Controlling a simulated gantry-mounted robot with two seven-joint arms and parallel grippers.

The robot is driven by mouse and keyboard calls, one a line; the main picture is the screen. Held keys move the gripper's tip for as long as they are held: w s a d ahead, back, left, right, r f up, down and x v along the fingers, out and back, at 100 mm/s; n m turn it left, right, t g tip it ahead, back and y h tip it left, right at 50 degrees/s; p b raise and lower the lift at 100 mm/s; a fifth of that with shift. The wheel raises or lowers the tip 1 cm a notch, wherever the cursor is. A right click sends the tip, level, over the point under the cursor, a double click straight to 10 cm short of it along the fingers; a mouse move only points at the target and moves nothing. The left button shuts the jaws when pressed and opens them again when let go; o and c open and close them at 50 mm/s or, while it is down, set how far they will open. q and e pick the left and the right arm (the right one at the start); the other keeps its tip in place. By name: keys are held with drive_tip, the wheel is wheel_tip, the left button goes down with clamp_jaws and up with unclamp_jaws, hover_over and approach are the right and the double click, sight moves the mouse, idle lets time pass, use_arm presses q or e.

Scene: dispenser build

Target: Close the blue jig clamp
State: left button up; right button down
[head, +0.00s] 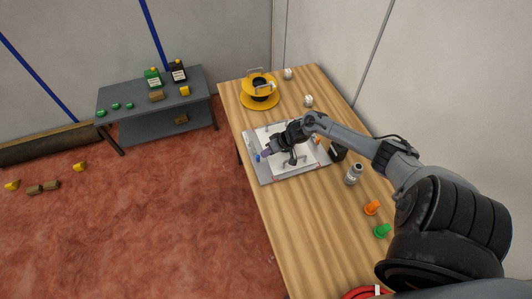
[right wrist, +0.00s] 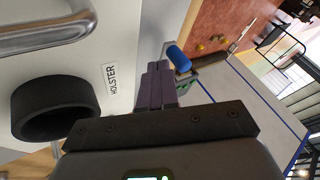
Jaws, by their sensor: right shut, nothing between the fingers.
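The blue jig clamp handle (head: 257,157) is at the left edge of the grey jig plate (head: 265,177) on the wooden table. In the right wrist view the blue handle (right wrist: 179,58) is a rounded cylinder just beyond my fingertips, tilted, with a small gap visible. My right gripper (head: 267,153) reaches over the plate, with its purple fingers close beside the handle. In the right wrist view the fingers (right wrist: 158,72) are together and hold nothing. The clamp's base is partly hidden behind the fingers. My left gripper is not in view.
A yellow spool (head: 259,97), a grey canister (head: 353,174), an orange piece (head: 371,208) and a green piece (head: 382,231) are on the table.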

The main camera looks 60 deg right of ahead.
drive_tip(key=shift+w+a, duration=0.15)
drive_tip(key=shift+a, duration=0.1)
idle(0.3)
